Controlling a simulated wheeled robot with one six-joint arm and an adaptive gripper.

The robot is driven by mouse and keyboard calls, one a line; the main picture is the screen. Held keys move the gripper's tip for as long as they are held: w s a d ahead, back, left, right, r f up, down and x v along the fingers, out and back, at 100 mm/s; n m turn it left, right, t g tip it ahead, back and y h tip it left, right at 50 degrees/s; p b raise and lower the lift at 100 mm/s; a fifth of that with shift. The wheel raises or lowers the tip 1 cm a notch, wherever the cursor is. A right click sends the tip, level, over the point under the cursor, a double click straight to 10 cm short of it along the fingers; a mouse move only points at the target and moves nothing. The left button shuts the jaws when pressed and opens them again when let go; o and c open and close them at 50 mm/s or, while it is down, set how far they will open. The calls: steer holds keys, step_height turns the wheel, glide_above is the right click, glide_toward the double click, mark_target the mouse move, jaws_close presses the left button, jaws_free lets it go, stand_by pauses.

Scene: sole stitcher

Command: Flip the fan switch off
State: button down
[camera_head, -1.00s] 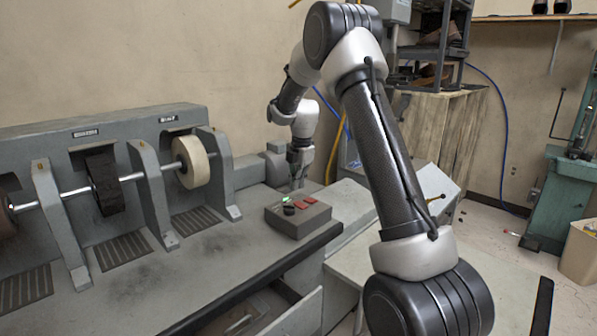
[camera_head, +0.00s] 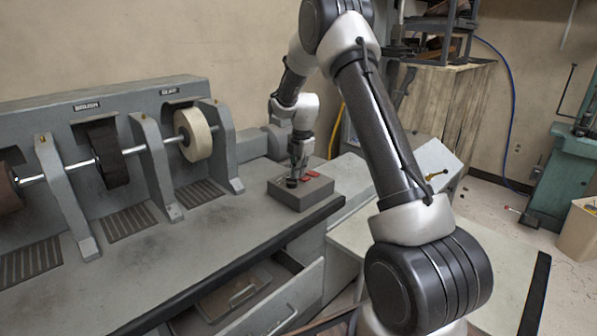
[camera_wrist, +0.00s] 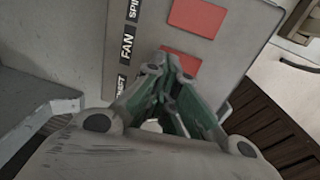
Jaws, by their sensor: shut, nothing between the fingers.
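The control box (camera_head: 318,193) is a small grey box on the bench top, with red rocker switches on its upper face. In the wrist view its face (camera_wrist: 225,50) carries the labels SPIN, FAN (camera_wrist: 127,47) and a partly covered one. One red switch (camera_wrist: 198,17) lies beside the SPIN label. The fan switch (camera_wrist: 185,60) is red, beside the FAN label, partly hidden by my fingers. My gripper (camera_head: 294,180) is shut and empty, pointing down at the box; its fingertips (camera_wrist: 165,65) appear at or just over the fan switch's edge. Contact cannot be told.
A grinding machine with a black wheel (camera_head: 107,152) and a cream wheel (camera_head: 194,134) stands left of the box. An open drawer (camera_head: 285,300) juts out below the bench. The bench top (camera_head: 200,240) in front of the machine is clear.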

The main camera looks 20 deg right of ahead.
steer(key=shift+s+f, duration=0.1)
steer(key=shift+s+d, duration=0.3)
steer(key=shift+s, duration=0.4)
steer(key=shift+r, duration=0.2)
